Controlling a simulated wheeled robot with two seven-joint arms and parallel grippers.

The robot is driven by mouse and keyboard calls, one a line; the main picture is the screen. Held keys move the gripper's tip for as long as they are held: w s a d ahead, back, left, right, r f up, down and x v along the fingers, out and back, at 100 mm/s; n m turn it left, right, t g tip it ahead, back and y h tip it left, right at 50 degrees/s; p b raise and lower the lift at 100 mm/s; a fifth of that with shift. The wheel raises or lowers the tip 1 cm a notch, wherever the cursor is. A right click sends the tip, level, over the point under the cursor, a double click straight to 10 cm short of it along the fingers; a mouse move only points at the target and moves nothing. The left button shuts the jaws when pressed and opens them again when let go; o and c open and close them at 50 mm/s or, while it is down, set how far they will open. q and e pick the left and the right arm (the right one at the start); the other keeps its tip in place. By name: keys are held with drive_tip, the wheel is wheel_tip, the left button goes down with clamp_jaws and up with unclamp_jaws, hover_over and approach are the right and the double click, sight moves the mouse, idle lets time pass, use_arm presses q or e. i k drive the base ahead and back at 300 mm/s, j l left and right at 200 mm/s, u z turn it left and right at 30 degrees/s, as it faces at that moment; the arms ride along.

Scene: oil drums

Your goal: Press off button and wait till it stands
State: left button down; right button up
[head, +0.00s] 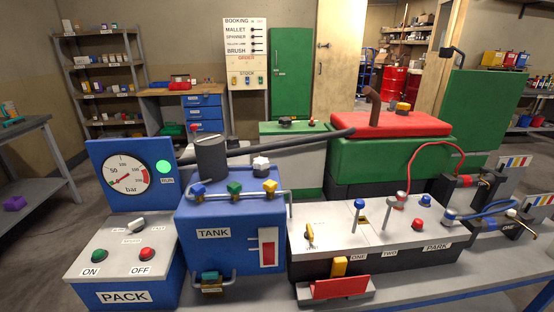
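The PACK box (125,275) stands at the front left. On its sloped top are a green ON button (97,255) at the left and a red OFF button (145,254) to its right. A pale knob (137,225) sits behind them. A blue panel behind the box carries a round bar gauge (128,175); its red needle lies toward the lower left. A green lamp (164,167) marked RUN looks bright beside the gauge. Nothing covers the OFF button. Neither of my grippers can be made out in the head view.
Right of the PACK box stands a blue TANK (230,235) with several valves. Farther right is a grey control box (375,230) with levers and a red button. A dark pipe (270,145) runs behind the tank. The space above the PACK box's buttons is clear.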

sight(145, 252)
drive_tip(key=z, duration=1.15)
drive_tip(key=u, duration=2.25)
